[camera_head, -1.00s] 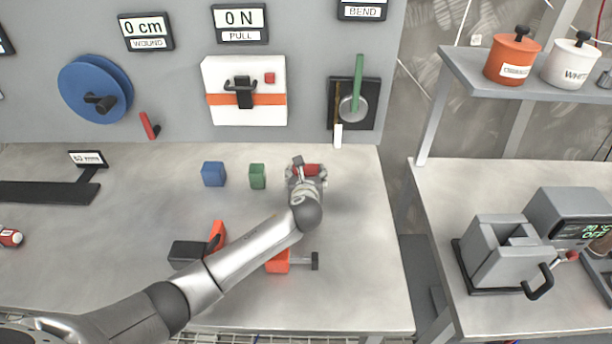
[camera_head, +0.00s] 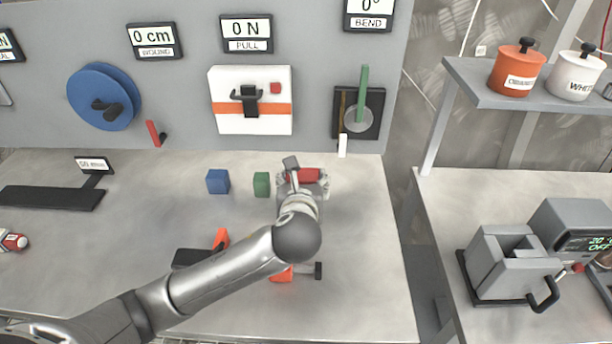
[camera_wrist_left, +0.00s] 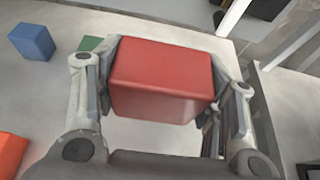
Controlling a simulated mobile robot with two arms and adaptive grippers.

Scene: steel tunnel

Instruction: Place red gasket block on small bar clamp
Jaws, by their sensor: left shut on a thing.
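The red gasket block (camera_head: 302,175) is between the fingers of my left gripper (camera_head: 302,184), above the table near its back right. In the left wrist view the block (camera_wrist_left: 160,80) fills the space between both fingers, and my left gripper (camera_wrist_left: 165,95) is shut on it. The small bar clamp, orange and dark, lies nearer the table's front. Its orange jaw (camera_head: 221,238) and its dark end (camera_head: 190,258) show, and my left arm hides its middle. An orange part (camera_wrist_left: 10,155) shows at the left wrist view's lower left. My right gripper is not in view.
A blue block (camera_head: 218,181) and a green block (camera_head: 261,185) stand left of the gripper. A dark flat stand (camera_head: 50,197) lies at the left. The panel with gauges rises behind the table. A second bench (camera_head: 440,220) is at the right, across a gap.

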